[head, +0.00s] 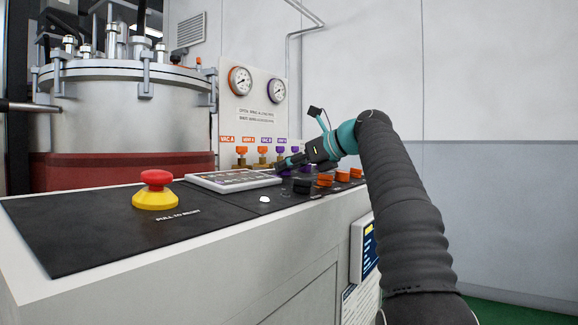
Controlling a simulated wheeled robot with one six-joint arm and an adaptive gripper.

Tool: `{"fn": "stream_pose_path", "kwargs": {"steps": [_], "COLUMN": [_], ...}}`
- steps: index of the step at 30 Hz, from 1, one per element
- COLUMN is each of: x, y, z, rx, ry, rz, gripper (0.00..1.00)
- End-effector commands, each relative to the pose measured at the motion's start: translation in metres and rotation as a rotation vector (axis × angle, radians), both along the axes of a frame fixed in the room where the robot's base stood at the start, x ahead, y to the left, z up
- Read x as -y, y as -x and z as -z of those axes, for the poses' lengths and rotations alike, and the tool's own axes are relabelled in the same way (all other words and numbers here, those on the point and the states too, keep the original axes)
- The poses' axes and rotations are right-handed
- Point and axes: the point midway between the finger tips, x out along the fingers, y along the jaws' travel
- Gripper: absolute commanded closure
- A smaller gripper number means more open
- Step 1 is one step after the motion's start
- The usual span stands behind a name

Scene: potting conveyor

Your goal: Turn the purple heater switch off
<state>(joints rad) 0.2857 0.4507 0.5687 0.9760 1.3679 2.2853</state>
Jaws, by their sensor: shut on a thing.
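My gripper (281,164) reaches in from the right, low over the far edge of the black control panel (95,225). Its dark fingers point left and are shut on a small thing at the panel. A bit of dark purple, the purple heater switch (286,173), shows just under the fingertips; most of it is hidden by them. I cannot read which way the switch is turned. A black knob (302,186) and several orange knobs (325,180) stand in the row to its right.
A red and yellow emergency stop button (156,190) stands on the panel at the left. A flat framed display (233,180) lies left of the gripper. Behind are orange and purple valves (265,151), two gauges (240,80) and a steel vessel (125,115).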

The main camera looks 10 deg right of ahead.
Motion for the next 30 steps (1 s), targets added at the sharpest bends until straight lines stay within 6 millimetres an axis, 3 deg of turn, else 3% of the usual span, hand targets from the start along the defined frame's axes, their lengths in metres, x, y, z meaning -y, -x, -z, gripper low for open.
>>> {"fn": "stream_pose_path", "kwargs": {"steps": [15, 16, 18, 30], "x": [-0.0002, -0.0002, -0.0002, 0.0029], "y": [-0.0003, -0.0003, -0.0003, 0.0025], "z": [0.0006, 0.0006, 0.0006, -0.0015], "rx": [0.0, 0.0, 0.0, 0.002], "ry": [0.001, 0.001, 0.001, 0.002], "rz": [-0.017, -0.017, -0.017, -0.016], "gripper": [0.99, 0.59, 0.42, 0.39]}}
